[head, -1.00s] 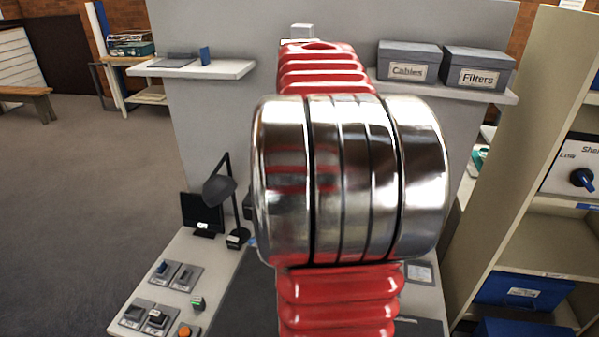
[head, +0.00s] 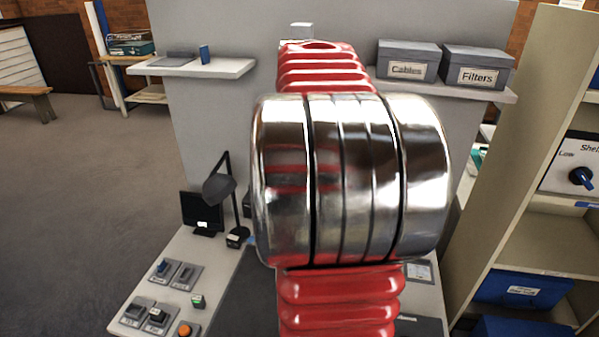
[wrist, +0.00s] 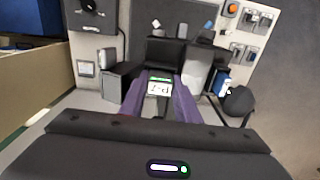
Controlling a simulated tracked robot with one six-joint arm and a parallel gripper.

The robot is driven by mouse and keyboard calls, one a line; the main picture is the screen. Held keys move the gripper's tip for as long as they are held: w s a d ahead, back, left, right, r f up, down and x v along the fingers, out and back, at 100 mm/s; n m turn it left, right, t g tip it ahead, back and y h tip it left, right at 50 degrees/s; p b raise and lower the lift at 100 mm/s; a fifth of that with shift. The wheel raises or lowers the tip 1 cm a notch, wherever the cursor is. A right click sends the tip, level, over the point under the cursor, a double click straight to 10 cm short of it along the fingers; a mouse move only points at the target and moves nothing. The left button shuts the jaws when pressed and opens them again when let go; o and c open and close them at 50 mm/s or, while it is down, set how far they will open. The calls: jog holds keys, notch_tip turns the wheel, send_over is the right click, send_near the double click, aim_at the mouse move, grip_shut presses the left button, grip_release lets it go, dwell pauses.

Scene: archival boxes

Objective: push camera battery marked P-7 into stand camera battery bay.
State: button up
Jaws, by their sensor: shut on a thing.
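In the wrist view, my gripper (wrist: 159,80) has its two purple fingers closed around a small block with a pale label and a green strip, the camera battery (wrist: 159,89). The label is too small to read, so I cannot confirm P-7. A dark box-shaped device (wrist: 165,52) is just beyond the fingertips; it may be the stand camera. I cannot tell whether the battery touches it, and no bay opening shows clearly. In the head view my own arm hides the gripper, the battery and the desk's middle.
In the wrist view, a dark grey box (wrist: 121,82) stands left of the fingers and a blue labelled item (wrist: 222,86) right. The head view shows a desk lamp (head: 220,187), small monitor (head: 203,212), orange button (head: 188,329) and shelf unit (head: 510,160) at right.

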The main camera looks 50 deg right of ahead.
jog(key=shift+f, duration=0.65)
jog(key=o, duration=1.1)
jog(key=shift+o, duration=0.2)
jog(key=shift+s, duration=0.1)
jog(key=shift+d+r, duration=0.1)
jog(key=shift+r, duration=3.1)
jog(key=shift+a, duration=0.2)
